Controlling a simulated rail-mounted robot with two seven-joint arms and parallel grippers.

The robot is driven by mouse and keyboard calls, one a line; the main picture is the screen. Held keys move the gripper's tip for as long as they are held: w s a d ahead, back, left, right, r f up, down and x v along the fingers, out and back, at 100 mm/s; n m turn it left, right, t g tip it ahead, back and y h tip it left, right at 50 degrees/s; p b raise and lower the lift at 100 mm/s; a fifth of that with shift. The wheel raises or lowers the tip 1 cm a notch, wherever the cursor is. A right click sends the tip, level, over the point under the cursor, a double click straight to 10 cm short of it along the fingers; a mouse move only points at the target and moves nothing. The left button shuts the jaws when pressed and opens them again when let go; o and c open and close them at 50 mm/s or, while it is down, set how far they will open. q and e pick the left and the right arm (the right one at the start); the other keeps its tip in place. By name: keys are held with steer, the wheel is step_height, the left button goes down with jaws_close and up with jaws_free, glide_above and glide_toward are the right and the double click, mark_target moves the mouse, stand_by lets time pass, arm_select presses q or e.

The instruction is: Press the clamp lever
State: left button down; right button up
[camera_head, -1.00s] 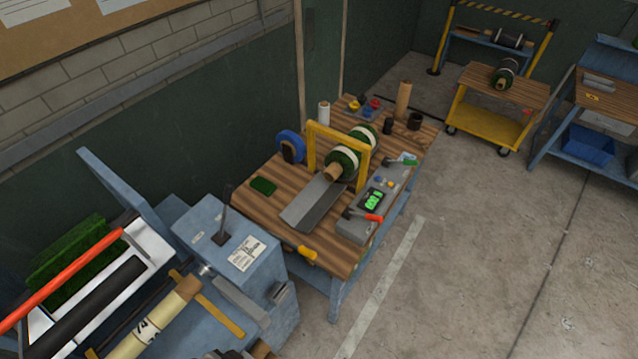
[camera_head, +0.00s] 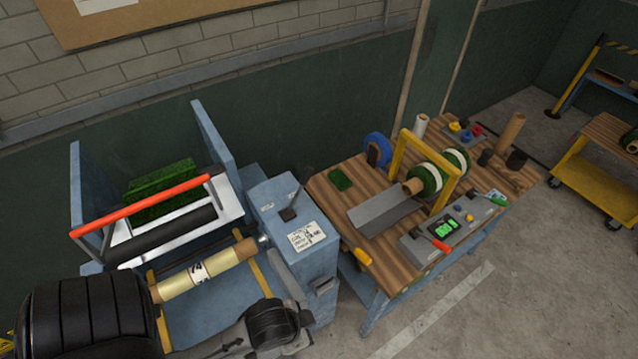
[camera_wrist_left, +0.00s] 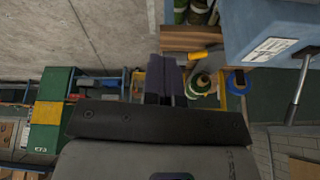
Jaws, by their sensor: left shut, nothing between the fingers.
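A lever with a long metal stem (camera_wrist_left: 299,90) also shows beside a labelled blue box in the left wrist view. My left gripper (camera_wrist_left: 172,72) is shut and empty, apart from the metal-stemmed lever. Its fingertips cannot be made out in the head view. My right gripper is not in view.
The machine carries a red bar (camera_head: 140,208), a dark roller (camera_head: 160,237), a cardboard tube (camera_head: 205,275) and green turf (camera_head: 162,190). The wooden bench (camera_head: 335,205) holds a yellow frame (camera_head: 403,150) and turf rolls (camera_head: 428,178). Open floor (camera_head: 540,265) lies right of it.

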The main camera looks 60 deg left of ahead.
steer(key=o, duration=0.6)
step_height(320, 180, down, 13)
steer(key=b, duration=1.1)
arm_select(q)
steer(key=w+a+n+t+y+b, duration=0.1)
steer(key=w+a+t+b, duration=0.2)
steer(key=w, duration=1)
steer(key=w+a+n+t+y+b, duration=0.1)
steer(key=w+a+t+b, duration=0.2)
steer(key=w, duration=0.9)
steer(key=w+a+r+n+y+b, duration=0.1)
steer(key=w+a+n+y+b, duration=0.35)
steer(key=w+a+b, duration=0.5)
steer(key=a+f+m+g+y+b, duration=0.3)
steer(key=a+g+y, duration=0.8)
steer(key=g, duration=1)
steer(key=shift+w+a+f+y+b, duration=0.25)
steer(key=shift+f+y+b, duration=0.2)
steer(key=shift+f+b, duration=0.9)
arm_select(e)
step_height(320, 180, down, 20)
steer(key=shift+p, duration=0.35)
arm_select(q)
steer(key=shift+f+m, duration=0.25)
steer(key=shift+f, duration=0.1)
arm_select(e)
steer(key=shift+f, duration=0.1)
